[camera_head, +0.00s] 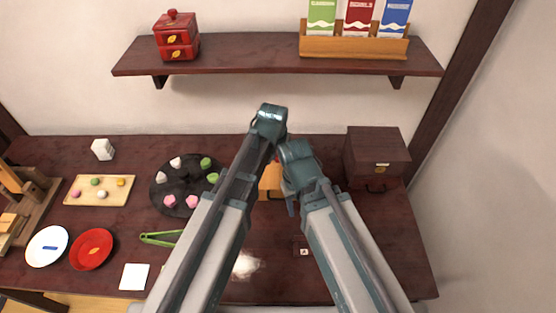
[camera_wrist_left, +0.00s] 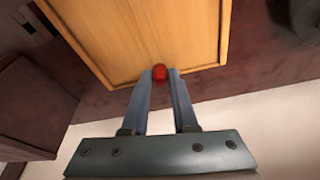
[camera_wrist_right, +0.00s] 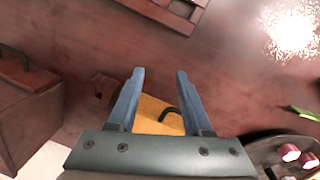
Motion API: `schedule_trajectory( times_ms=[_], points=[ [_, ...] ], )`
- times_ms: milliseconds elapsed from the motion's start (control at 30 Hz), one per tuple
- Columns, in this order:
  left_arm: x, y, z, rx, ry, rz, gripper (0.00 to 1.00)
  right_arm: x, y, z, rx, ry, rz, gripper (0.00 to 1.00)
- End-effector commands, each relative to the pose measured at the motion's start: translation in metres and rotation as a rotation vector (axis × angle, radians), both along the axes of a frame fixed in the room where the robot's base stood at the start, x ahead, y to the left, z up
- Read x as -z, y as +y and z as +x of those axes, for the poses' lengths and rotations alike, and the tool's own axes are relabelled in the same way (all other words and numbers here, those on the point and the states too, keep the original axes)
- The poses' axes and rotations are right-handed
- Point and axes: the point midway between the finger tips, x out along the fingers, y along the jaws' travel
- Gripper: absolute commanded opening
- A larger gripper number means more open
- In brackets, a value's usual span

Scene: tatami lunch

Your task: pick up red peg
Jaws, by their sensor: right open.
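The red peg (camera_wrist_left: 160,72) shows in the left wrist view at the edge of a wooden panel (camera_wrist_left: 150,35). My left gripper (camera_wrist_left: 160,76) has its fingertips on both sides of the peg and is shut on it. Whether the peg is still seated in the panel cannot be told. In the head view my arms hide most of this spot. My right gripper (camera_wrist_right: 160,73) is open and empty; in the right wrist view an orange-yellow box (camera_wrist_right: 152,110) with a dark handle lies beyond and between its fingers.
The orange box (camera_head: 270,182) sits mid-table behind my forearms. A dark chest (camera_head: 375,155) stands to its right. A round black tray (camera_head: 186,186) with sweets and green tongs (camera_head: 160,238) are on the left. A shelf (camera_head: 250,55) hangs above.

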Motion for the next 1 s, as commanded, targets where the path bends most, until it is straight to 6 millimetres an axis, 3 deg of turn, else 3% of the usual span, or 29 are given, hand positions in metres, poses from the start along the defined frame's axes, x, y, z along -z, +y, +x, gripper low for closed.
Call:
schedule_trajectory(
  times_ms=[33, 133, 667, 1000],
  points=[
    [0.000, 0.000, 0.000, 0.000, 0.000, 0.000, 0.16, 0.000, 0.000, 0.000, 0.000, 0.000, 0.000, 0.50],
    [0.000, 0.000, 0.000, 0.000, 0.000, 0.000, 0.00, 0.000, 0.000, 0.000, 0.000, 0.000, 0.000, 0.50],
    [-0.002, 0.000, 0.000, 0.000, 0.000, 0.000, 0.00, -0.002, 0.000, 0.000, 0.000, 0.000, 0.000, 0.50],
    [-0.019, 0.003, 0.001, -0.001, 0.000, 0.000, 0.00, -0.019, 0.000, 0.000, 0.000, 0.000, 0.000, 0.50]
  ],
)
